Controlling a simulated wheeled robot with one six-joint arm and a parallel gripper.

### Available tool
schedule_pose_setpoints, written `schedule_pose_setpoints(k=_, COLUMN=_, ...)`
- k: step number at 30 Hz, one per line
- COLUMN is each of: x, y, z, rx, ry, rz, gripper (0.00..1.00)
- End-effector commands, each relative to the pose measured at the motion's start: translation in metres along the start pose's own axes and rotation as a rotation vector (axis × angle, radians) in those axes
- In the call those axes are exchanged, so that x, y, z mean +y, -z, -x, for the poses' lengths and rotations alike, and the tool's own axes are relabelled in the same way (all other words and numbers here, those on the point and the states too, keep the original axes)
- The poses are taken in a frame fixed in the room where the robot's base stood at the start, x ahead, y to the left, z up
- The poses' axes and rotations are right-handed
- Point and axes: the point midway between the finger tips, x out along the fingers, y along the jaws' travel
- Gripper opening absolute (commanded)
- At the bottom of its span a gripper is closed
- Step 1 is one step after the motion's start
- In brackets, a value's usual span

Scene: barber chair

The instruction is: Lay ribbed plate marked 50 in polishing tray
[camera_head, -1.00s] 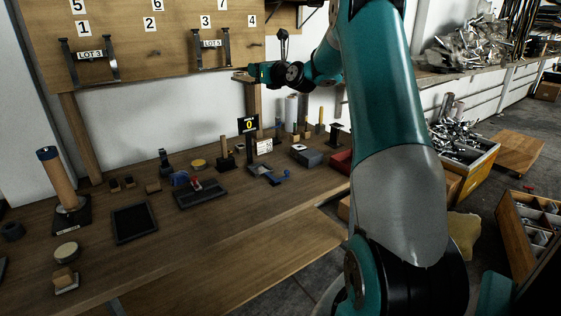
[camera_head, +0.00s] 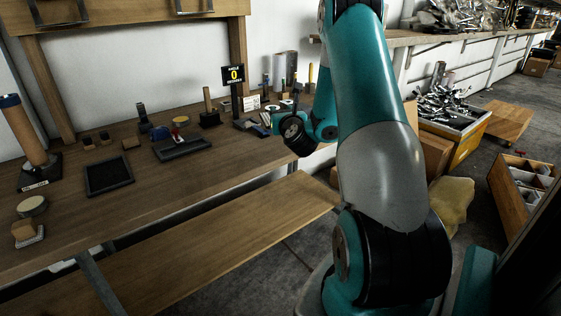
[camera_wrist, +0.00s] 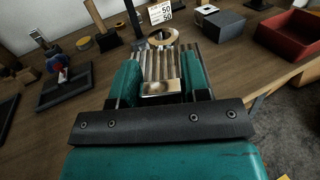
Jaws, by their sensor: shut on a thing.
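My gripper (camera_wrist: 160,58) is shut on a ribbed, metallic plate (camera_wrist: 160,74), which sits between its two teal fingers in the wrist view. A card reading 50 (camera_wrist: 160,12) stands just beyond it. I cannot tell whether the plate is clear of the bench. In the head view my arm's end reaches the bench's right part, and the gripper's jaws and plate are mostly hidden. A flat black tray (camera_head: 108,175) lies empty on the bench to the left. No label shows which is the polishing tray.
A grey box (camera_wrist: 221,24) and a red bin (camera_wrist: 290,36) stand right of the gripper. A wooden post (camera_head: 22,128) stands at the left. Bench space in front of the trays is clear.

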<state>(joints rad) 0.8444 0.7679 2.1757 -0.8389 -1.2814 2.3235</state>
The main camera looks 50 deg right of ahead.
Motion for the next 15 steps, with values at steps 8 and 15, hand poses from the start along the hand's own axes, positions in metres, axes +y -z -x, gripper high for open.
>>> schedule_pose_setpoints(k=8, x=-0.001, y=0.065, z=0.000, rx=-0.002, ry=0.001, rz=-0.001, gripper=0.02)
schedule_pose_setpoints(k=15, x=0.000, y=0.076, z=0.000, rx=-0.003, ry=0.001, rz=-0.001, gripper=0.02)
